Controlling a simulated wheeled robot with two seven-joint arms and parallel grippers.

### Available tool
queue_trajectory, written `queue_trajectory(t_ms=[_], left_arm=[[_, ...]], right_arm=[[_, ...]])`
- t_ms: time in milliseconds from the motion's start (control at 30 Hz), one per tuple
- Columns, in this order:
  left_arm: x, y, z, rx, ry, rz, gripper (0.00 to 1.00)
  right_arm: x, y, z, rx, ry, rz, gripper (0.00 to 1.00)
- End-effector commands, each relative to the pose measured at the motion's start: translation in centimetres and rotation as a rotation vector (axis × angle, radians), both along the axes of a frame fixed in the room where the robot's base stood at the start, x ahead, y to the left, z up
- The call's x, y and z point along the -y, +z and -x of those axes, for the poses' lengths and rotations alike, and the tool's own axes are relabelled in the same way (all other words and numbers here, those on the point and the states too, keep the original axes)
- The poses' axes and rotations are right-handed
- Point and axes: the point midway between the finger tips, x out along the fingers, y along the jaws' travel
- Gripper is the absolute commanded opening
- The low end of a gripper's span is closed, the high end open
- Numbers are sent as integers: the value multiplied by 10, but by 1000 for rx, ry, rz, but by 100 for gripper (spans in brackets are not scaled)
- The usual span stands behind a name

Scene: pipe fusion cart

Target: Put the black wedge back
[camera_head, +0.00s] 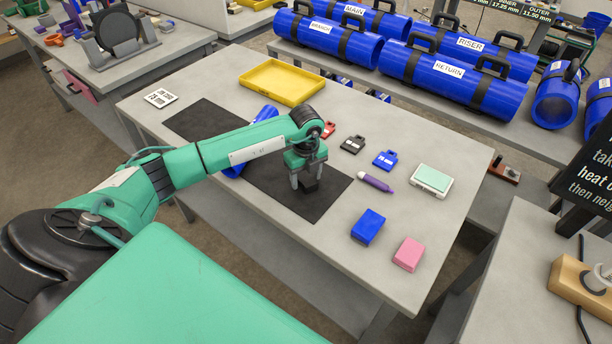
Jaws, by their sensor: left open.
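The black wedge (309,186) looks like a small dark block on the black mat (285,199) on the grey table. It sits at the fingertips of my left gripper (308,179), which reaches in from the left and points down. The gripper's fingers are apart, one on either side of the dark block as seen from here. I cannot tell whether they touch it. The gripper and the dark mat make the wedge's outline hard to see. My right gripper is not in view.
A yellow tray (254,88) stands at the back. Red (328,129), black (353,144) and blue (385,160) tags, a purple marker (376,183), a blue block (368,227), a pink block (408,254) and a green-topped pad (432,181) lie right of the mat. My arm partly hides a blue pipe (266,113).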

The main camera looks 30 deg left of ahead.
Motion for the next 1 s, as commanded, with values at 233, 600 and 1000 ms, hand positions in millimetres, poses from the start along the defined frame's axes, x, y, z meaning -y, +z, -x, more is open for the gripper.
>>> queue_trajectory(t_ms=[233,600,1000], left_arm=[[0,12,-1,3,-1,0,57],[0,88,-1,4,-1,0,57],[0,124,0,0,0,0,57]], right_arm=[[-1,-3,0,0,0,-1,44],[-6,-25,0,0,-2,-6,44],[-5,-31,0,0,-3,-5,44]])
